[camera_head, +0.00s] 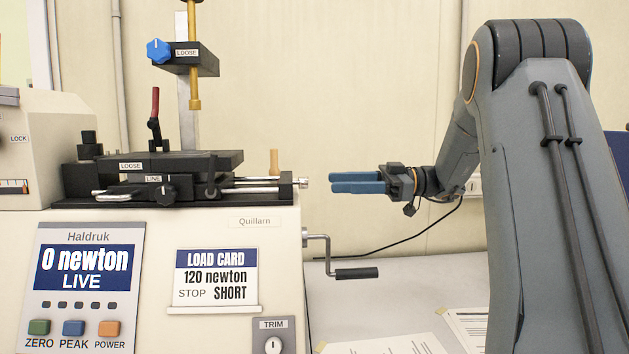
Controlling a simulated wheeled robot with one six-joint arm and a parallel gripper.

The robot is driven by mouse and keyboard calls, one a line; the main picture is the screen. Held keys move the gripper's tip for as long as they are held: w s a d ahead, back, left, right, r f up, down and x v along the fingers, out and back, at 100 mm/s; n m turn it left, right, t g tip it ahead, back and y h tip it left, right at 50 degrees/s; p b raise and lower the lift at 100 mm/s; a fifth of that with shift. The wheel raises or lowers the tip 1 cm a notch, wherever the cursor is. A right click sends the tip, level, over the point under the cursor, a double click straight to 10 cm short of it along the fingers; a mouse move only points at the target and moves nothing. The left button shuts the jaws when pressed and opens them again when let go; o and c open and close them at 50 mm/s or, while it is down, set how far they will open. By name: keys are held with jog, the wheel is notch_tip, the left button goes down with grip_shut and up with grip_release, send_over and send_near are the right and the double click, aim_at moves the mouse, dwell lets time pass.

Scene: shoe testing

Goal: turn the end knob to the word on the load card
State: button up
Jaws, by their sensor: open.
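The load card (216,278) on the machine's front reads "120 newton" and "STOP SHORT". A small silver knob (304,182) sticks out at the right end of the black slide; no word on it is readable, and I cannot tell if it is the end knob. A black knob (165,195) sits on the slide's front by a label reading "LINE". My gripper (333,182) is open and empty, its blue fingers pointing left at about the silver knob's height. In the picture its tips are a short gap right of that knob.
A crank with a black handle (356,273) juts from the machine's right side, below my gripper. A blue knob (158,51) by a "LOOSE" label is above. The display (87,261) reads "0 newton LIVE". A TRIM knob (273,345) is low. Papers (385,344) lie on the table.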

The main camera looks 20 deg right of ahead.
aim_at(301, 182)
jog(key=p+x, duration=0.2)
jog(key=x, duration=0.4)
jog(key=shift+a, duration=0.1)
grip_shut()
